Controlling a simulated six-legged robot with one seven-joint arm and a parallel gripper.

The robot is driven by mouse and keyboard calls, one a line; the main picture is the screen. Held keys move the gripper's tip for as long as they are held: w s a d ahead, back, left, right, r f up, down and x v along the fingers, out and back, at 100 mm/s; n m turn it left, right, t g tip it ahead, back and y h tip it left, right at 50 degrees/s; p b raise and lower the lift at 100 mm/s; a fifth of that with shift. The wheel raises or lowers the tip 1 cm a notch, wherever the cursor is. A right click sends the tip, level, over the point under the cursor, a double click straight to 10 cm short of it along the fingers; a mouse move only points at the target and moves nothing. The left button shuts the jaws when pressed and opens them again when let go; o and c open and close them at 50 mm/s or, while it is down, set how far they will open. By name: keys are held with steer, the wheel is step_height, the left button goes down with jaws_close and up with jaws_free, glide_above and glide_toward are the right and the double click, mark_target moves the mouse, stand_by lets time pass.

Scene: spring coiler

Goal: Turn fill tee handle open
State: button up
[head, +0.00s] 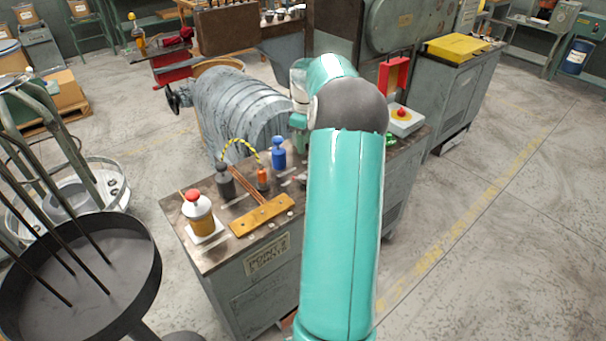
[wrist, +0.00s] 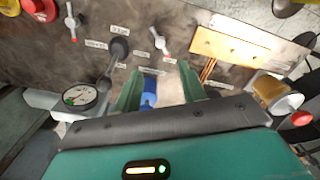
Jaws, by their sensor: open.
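The wrist view shows two small silver tee handles on the grey panel. One (wrist: 162,40) has a red tip and sits just beyond my fingers, and the other (wrist: 72,22) is at the upper left. The labels are too blurred to tell which is the fill one. My gripper (wrist: 160,88) is open, its two green fingers apart. A blue knob-topped part (wrist: 149,92) shows between the fingers; I cannot tell whether they touch it. In the head view my arm hides most of the gripper, and the handles cannot be made out.
A black ball-ended lever (wrist: 119,48) and a round gauge (wrist: 78,95) lie left of my fingers. A brass plate (wrist: 235,47) and a red-capped amber jar (wrist: 275,92) are right. The right floor is clear.

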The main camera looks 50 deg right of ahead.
mark_target(305, 177)
step_height(305, 177, down, 14)
steer(key=shift+r, duration=0.1)
stand_by(0.4)
jaws_close()
